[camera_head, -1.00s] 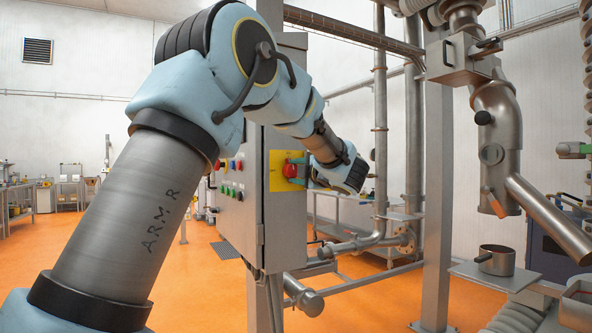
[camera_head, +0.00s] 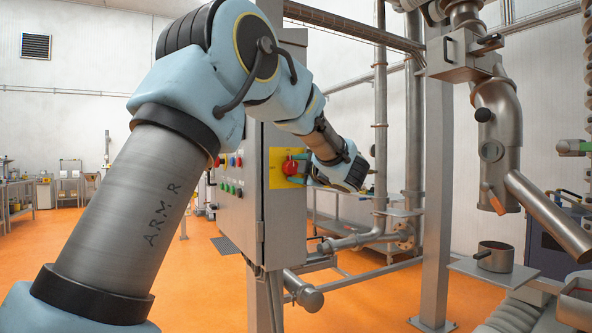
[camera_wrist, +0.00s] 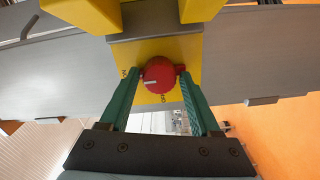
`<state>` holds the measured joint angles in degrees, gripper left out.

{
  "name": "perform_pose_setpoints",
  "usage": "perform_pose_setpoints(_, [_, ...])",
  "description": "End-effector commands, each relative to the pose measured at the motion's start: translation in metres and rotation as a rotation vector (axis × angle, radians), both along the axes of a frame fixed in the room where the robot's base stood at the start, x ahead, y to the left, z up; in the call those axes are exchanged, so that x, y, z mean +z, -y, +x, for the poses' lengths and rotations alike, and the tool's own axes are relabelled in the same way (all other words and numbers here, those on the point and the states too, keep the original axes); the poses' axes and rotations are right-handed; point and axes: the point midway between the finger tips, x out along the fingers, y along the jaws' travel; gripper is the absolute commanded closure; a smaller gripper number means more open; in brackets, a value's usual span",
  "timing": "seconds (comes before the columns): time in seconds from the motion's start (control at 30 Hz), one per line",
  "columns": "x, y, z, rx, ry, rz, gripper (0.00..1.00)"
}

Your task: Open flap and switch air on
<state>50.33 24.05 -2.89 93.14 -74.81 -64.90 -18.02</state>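A red rotary knob (camera_wrist: 159,76) sits on a yellow plate with ON and OFF lettering. Its white mark points left, towards the ON side. The knob also shows in the head view (camera_head: 290,168), on the side of the grey cabinet. A yellow flap-like part (camera_wrist: 85,15) with a grey piece stands at the top of the wrist view; I cannot tell how far it is raised. My gripper (camera_wrist: 159,72) has its two green fingers on either side of the knob, apart, with narrow gaps seeming to show. It is also in the head view (camera_head: 301,172).
The grey cabinet (camera_head: 285,215) carries several coloured buttons on its left face. A steel post (camera_head: 437,190) and pipes stand to the right. A metal pot (camera_head: 495,257) rests on a ledge. The orange floor is open at left.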

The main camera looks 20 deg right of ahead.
Motion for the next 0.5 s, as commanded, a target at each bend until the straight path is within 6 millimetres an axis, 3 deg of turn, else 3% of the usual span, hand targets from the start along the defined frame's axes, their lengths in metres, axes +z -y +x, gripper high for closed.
perform_pose_setpoints(0.13, [0.0002, -0.0005, 0.0002, 0.001, 0.0, -0.001, 0.19])
perform_pose_setpoints(0.5, [-0.0012, 0.0012, -0.0086, 0.0, 0.0, -0.003, 0.19])
